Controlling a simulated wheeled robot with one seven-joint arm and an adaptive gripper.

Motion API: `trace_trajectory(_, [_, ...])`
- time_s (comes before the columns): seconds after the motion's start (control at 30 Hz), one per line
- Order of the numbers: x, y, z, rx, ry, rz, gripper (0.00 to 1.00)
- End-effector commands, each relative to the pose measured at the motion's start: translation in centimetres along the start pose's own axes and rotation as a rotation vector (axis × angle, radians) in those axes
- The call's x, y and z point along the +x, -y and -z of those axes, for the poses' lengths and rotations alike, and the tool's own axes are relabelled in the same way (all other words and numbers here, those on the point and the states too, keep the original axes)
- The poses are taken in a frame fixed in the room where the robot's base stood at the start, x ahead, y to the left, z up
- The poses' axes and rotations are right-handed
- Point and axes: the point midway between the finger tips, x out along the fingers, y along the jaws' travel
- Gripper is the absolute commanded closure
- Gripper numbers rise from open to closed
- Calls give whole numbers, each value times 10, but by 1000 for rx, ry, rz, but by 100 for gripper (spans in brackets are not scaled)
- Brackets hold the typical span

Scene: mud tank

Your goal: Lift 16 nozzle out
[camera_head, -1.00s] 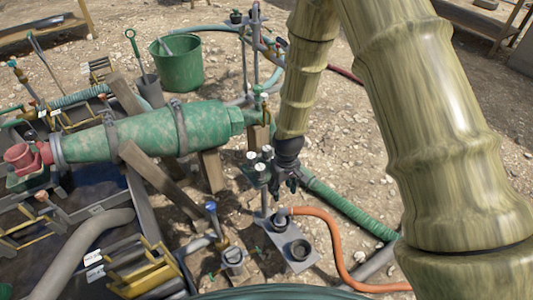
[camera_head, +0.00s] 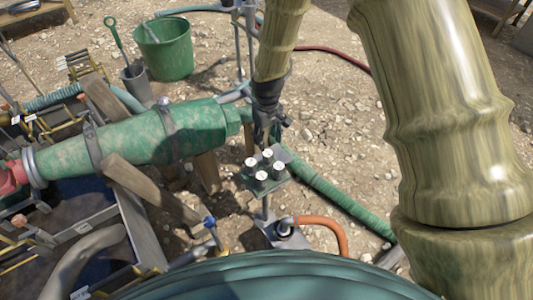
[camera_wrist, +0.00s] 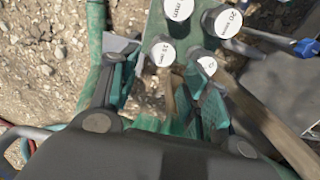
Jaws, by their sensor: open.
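Several white-capped nozzles stand upright in a green holder plate (camera_head: 247,182) on a post. In the wrist view, the cap of the 16 nozzle (camera_wrist: 162,53) seems to read 16 mm, though the print is small. It sits in the row nearer my gripper, at the left. My gripper (camera_wrist: 162,95) is open, with its teal fingers apart and no nozzle visibly held. The 16 cap shows just beyond the gap between the fingers. In the head view, my gripper (camera_head: 266,136) points down just behind the holder. There I cannot tell which cap is the 16.
A 20 mm nozzle (camera_wrist: 228,21) and two others stand close beside it. A large green pipe (camera_head: 150,138) lies left of the holder. A green hose (camera_head: 335,195) and an orange hose (camera_head: 328,230) run right. A green bucket (camera_head: 166,50) stands behind on gravel.

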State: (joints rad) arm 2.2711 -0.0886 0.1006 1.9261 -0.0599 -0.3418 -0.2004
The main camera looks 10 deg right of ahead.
Motion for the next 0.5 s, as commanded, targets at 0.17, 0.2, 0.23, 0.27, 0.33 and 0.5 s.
trace_trajectory(0.17, [26,0,-1,0,3,1,53])
trace_trajectory(0.2, [32,0,-1,0,3,1,53])
trace_trajectory(0.23, [36,1,-1,0,2,1,53])
trace_trajectory(0.27, [40,1,-1,0,2,1,53])
trace_trajectory(0.33, [46,1,-1,0,1,1,53])
trace_trajectory(0.5, [54,1,-1,0,1,0,53])
